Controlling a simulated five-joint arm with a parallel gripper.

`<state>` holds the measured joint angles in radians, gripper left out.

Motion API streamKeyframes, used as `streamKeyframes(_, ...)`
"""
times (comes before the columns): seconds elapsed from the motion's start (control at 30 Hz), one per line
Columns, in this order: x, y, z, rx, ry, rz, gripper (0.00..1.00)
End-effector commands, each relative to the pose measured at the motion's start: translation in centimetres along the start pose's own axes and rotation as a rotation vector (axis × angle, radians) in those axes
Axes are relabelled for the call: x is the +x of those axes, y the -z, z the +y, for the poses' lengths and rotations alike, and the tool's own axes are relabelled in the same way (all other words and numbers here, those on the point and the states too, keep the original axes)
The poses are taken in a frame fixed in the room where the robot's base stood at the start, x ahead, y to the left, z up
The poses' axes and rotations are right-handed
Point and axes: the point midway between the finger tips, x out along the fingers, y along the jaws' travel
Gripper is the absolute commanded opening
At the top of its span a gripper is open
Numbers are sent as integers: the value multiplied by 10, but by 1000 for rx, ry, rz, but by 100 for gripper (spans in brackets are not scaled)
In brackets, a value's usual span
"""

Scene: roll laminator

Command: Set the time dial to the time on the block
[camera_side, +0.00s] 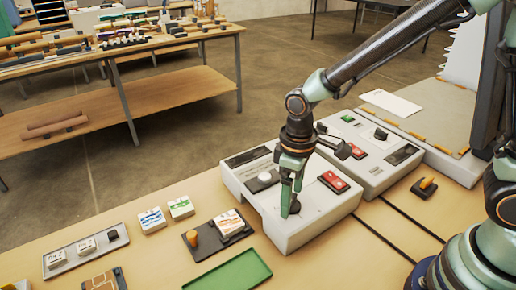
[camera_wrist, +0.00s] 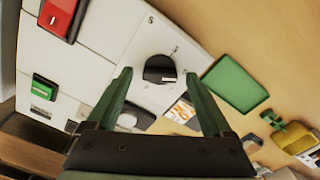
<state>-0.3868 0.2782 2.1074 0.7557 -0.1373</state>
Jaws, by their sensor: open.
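The time dial, a round black knob with a pale mark (camera_wrist: 160,69), sits on a white panel with small printed characters around it. The mark points to the lower right in the wrist view. In the side view my gripper (camera_side: 289,207) points down at the dial on the near white machine (camera_side: 312,228); its fingers partly hide the dial. In the wrist view my gripper (camera_wrist: 159,77) is open, with a finger on each side of the dial; contact cannot be told. White blocks with dark marks (camera_side: 86,246) stand on a grey tray; I cannot read the time.
A red switch (camera_side: 333,181) and a white round knob (camera_side: 264,177) are on the same machine. A second white machine (camera_side: 372,150) stands behind it. A green tray (camera_side: 230,272), picture-topped blocks (camera_side: 152,220) and a dark holder (camera_side: 205,243) lie to the left.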

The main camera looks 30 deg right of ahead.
Motion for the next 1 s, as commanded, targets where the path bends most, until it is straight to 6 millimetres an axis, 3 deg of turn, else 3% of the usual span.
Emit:
streamKeyframes(0.17, -15, 1, 0, 0, -1, 4, 85)
streamKeyframes(0.63, -103, 1, 0, 0, -1, 5, 85)
streamKeyframes(0.8, -118, 0, 0, 0, 0, 3, 85)
streamKeyframes(1.0, -121, 0, 0, 0, 0, 2, 85)
